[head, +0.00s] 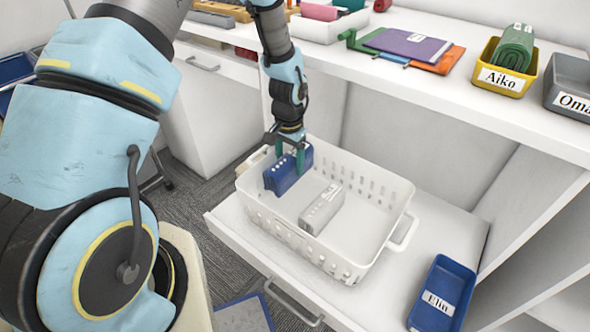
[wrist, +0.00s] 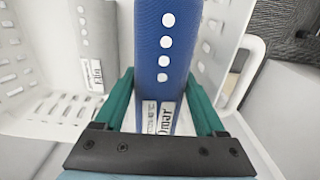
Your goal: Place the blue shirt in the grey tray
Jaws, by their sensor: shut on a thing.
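The blue shirt (head: 288,171) is a folded roll inside the white basket, at its far left end. In the wrist view the blue shirt (wrist: 165,60) carries white dots and a label reading "Omar". My gripper (head: 289,160) points down into the basket, with its green fingers closed on the two sides of the shirt; they also show in the wrist view (wrist: 160,100). I cannot tell whether the shirt touches the basket floor. The grey tray (head: 570,88) stands on the counter at the right edge, labelled "Oma…", cut off by the frame.
The white basket (head: 385,245) sits in an open drawer and also holds a grey folded shirt (head: 322,208). A blue tray labelled "Elin" (head: 442,292) lies to its right. A yellow tray (head: 503,80) with a green roll stands beside the grey tray. Folded cloths (head: 410,47) lie on the counter.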

